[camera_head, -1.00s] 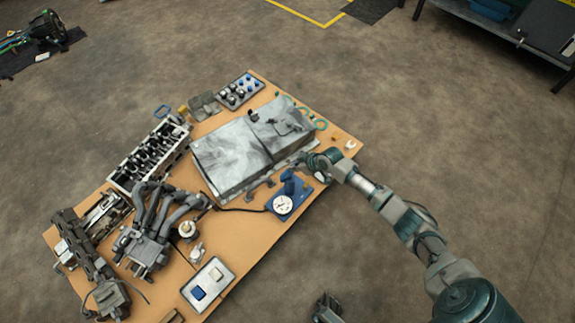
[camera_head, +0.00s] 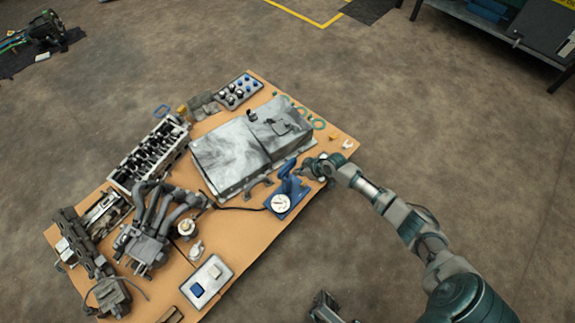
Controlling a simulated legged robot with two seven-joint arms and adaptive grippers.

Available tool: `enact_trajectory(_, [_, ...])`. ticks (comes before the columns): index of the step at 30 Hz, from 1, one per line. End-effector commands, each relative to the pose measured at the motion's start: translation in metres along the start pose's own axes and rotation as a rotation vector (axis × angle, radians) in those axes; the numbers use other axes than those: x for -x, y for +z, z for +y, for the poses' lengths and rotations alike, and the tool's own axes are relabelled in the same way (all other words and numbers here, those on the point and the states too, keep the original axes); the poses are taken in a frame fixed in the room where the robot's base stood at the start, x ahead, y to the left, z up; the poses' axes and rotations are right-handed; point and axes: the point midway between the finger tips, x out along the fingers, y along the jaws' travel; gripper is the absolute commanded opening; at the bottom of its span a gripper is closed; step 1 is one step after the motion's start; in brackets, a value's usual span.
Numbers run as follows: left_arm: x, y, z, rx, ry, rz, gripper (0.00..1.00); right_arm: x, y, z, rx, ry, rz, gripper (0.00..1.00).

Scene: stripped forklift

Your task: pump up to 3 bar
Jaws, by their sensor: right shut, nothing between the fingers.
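A blue hand pump (camera_head: 289,190) with a round white gauge (camera_head: 281,202) stands on the brown board. The gauge needle is too small to read. A dark hose (camera_head: 238,209) runs left from the pump toward the engine parts. My right gripper (camera_head: 307,172) is shut and empty at the upper right of the pump, close to its blue lever. I cannot tell whether it touches the lever. Of my left arm, only a dark gripper-like part (camera_head: 325,308) shows at the bottom edge, and its fingers are unclear.
A large grey metal cover (camera_head: 232,155) lies just behind the pump. A cylinder head (camera_head: 150,152), a pipe manifold (camera_head: 160,225) and a tray with a blue block (camera_head: 207,281) are on the board (camera_head: 255,235). Open floor lies to the right.

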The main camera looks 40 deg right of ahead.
Motion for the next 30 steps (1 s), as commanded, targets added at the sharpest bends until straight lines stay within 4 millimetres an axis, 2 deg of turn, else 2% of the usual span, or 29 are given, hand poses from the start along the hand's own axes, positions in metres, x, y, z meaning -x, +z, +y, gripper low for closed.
enact_trajectory(5, [0.000, 0.000, 0.000, 0.000, 0.001, 0.001, 0.36, 0.021, 0.001, 0.001, 0.003, 0.001, 0.000, 0.00])
enact_trajectory(12, [0.000, 0.000, 0.001, 0.000, 0.001, 0.001, 0.36, 0.072, 0.002, 0.002, 0.004, 0.001, -0.003, 0.00])
enact_trajectory(18, [0.000, 0.000, 0.000, 0.000, 0.000, 0.000, 0.36, 0.104, 0.002, 0.002, 0.002, 0.000, -0.004, 0.00])
enact_trajectory(23, [0.000, 0.000, 0.000, 0.000, 0.000, 0.000, 0.36, 0.115, 0.002, 0.001, 0.000, -0.001, -0.004, 0.00])
enact_trajectory(30, [0.000, 0.000, 0.000, 0.000, 0.000, 0.000, 0.36, 0.116, 0.001, 0.001, -0.001, -0.001, -0.003, 0.00])
